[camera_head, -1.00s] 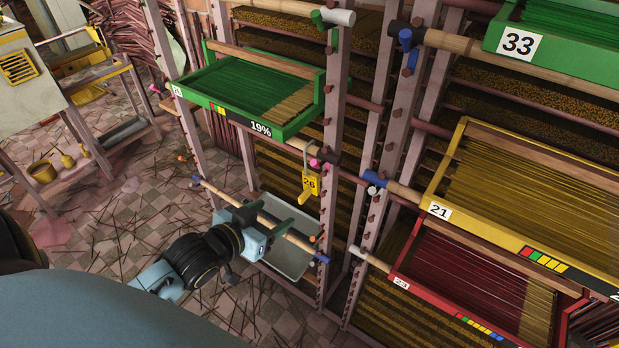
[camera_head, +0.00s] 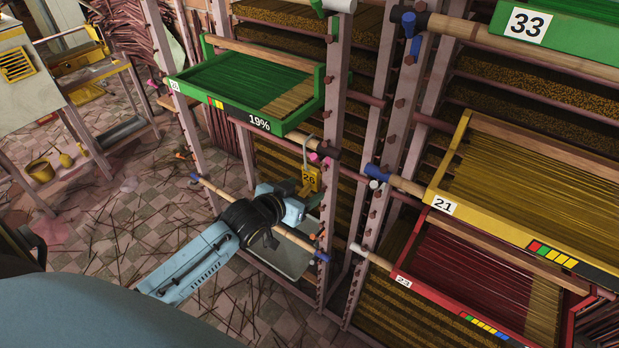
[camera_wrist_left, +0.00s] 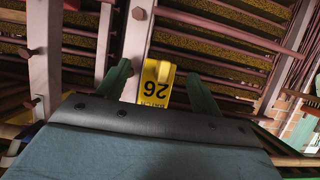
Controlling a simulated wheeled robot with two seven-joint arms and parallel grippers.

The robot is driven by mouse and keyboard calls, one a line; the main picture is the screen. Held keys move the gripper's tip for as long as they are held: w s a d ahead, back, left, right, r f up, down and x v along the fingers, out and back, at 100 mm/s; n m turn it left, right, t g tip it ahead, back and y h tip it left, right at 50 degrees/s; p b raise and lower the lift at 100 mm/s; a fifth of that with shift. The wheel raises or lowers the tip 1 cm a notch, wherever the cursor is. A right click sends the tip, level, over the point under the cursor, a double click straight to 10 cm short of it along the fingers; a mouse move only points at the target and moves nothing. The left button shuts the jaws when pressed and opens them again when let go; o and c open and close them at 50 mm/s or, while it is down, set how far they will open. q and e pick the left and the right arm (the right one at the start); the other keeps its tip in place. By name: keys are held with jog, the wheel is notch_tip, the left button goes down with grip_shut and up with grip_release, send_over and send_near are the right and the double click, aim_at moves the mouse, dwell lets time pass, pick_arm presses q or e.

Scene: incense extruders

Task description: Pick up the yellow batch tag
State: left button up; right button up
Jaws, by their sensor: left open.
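The yellow batch tag (camera_head: 312,179), marked 26, hangs from a pale hook on the rack post below the green tray. In the left wrist view the tag (camera_wrist_left: 156,84) shows upside down, between the two green fingers of my left gripper (camera_wrist_left: 158,85). The fingers stand apart on both sides of it with gaps. In the head view my left gripper (camera_head: 300,190) is right at the tag, and covers its lower part. My right gripper does not show.
The green tray (camera_head: 240,115) labelled 19% sits above the tag. A wooden rod (camera_head: 297,240) crosses below near my wrist. Rack posts (camera_head: 333,120) stand close to the tag.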

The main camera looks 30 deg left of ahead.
pick_arm(q)
jog(key=shift+w+f, duration=0.15)
jog(key=shift+w, duration=0.15)
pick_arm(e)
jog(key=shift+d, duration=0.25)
pick_arm(q)
jog(key=shift+c, duration=0.3)
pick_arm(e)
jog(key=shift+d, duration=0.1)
pick_arm(q)
jog(key=c, duration=1)
